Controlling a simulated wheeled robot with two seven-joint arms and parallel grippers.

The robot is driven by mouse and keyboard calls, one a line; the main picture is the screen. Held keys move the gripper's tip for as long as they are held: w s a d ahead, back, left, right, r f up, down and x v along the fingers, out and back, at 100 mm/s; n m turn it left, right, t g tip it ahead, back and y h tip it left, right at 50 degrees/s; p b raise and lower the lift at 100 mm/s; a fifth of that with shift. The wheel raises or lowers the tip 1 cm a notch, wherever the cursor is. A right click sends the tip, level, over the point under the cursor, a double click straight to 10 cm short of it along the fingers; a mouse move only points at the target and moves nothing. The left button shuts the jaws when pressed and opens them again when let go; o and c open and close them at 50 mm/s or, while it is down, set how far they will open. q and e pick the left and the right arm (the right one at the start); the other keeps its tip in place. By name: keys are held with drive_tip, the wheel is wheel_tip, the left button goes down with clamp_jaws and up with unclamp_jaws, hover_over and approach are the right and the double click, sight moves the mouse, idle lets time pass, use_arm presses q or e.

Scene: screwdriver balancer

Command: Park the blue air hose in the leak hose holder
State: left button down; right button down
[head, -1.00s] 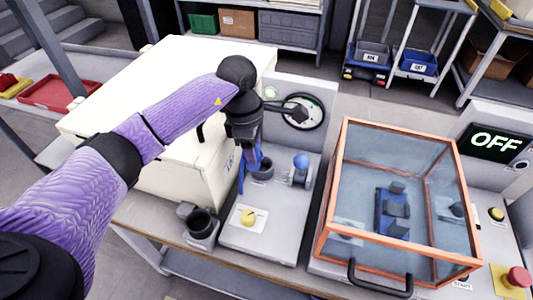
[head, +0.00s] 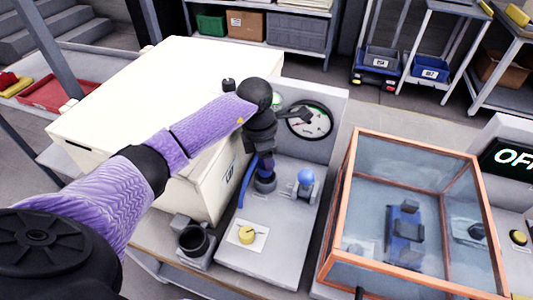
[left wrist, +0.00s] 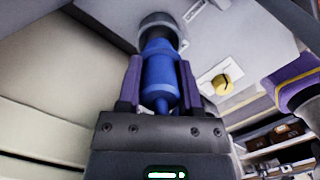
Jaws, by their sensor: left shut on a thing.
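My left gripper (head: 264,160) is shut on the blue air hose's end (left wrist: 160,78), a blue cylinder between two purple fingers in the left wrist view. The blue hose line (head: 241,192) hangs beside it in the head view. The hose's far end points at a grey round socket (left wrist: 158,20), which also shows in the head view (head: 265,183). The end looks at or just inside the socket's mouth; I cannot tell how deep. A dark open cup on a grey bracket (head: 193,241) stands at the panel's front left, apart from the gripper.
A blue ball-topped lever (head: 306,177) stands just right of the socket, and a dial gauge (head: 310,121) behind. A yellow knob (head: 247,235) sits in front. A cream box (head: 120,105) is close on the left, an orange-framed clear case (head: 345,195) on the right.

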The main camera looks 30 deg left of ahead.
sight(268, 175)
use_arm(q)
drive_tip(key=shift+f, duration=0.1)
idle(0.3)
drive_tip(key=shift+f+b, duration=0.7)
drive_tip(key=shift+f, duration=0.2)
drive_tip(key=shift+s+d+f+b, duration=0.15)
drive_tip(key=shift+d+f+b, duration=0.1)
drive_tip(key=shift+f+b, duration=0.25)
drive_tip(key=shift+s+d+f+b, duration=0.2)
drive_tip(key=shift+f+b, duration=0.15)
drive_tip(key=shift+f, duration=0.25)
drive_tip(key=shift+c, duration=0.8)
unclamp_jaws()
drive_tip(key=shift+w, duration=0.1)
drive_tip(key=shift+a+r, duration=0.1)
drive_tip(key=shift+r, duration=0.1)
